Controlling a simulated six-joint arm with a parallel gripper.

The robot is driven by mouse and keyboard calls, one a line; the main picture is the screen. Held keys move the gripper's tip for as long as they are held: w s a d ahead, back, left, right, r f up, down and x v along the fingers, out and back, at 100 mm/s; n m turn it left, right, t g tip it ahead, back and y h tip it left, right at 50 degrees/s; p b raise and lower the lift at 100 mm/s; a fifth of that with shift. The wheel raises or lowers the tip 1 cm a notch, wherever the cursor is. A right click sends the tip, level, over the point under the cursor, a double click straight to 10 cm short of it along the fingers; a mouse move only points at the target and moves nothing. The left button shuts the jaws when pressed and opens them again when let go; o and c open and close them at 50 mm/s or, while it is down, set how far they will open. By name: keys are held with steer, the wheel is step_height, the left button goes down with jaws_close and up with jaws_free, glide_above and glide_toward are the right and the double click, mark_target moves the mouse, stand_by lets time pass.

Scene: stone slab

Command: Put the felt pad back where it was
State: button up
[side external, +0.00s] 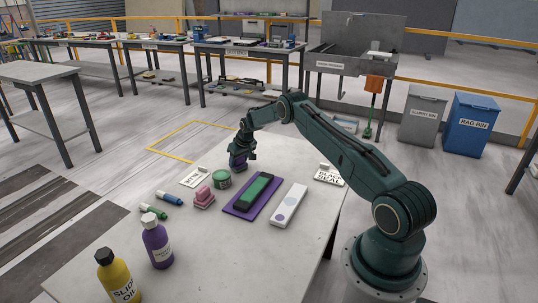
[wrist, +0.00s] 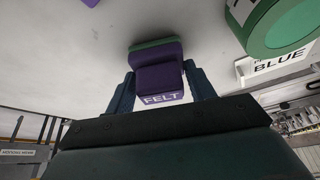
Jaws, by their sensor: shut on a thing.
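My gripper (side external: 240,160) is shut on the felt pad, at the far end of the slab behind the purple mat. In the wrist view the felt pad (wrist: 158,77) is a purple block with a green layer and a white FELT label, held between both fingers. In the side view only a small purple part of the felt pad (side external: 238,167) shows under the gripper. I cannot tell whether it touches the slab.
A purple mat (side external: 235,209) bears a dark-green block (side external: 257,190).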

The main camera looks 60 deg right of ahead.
steer(key=shift+f, duration=0.15)
steer(key=o, duration=0.9)
steer(key=shift+r, duration=0.2)
steer(key=shift+v, duration=5.95)
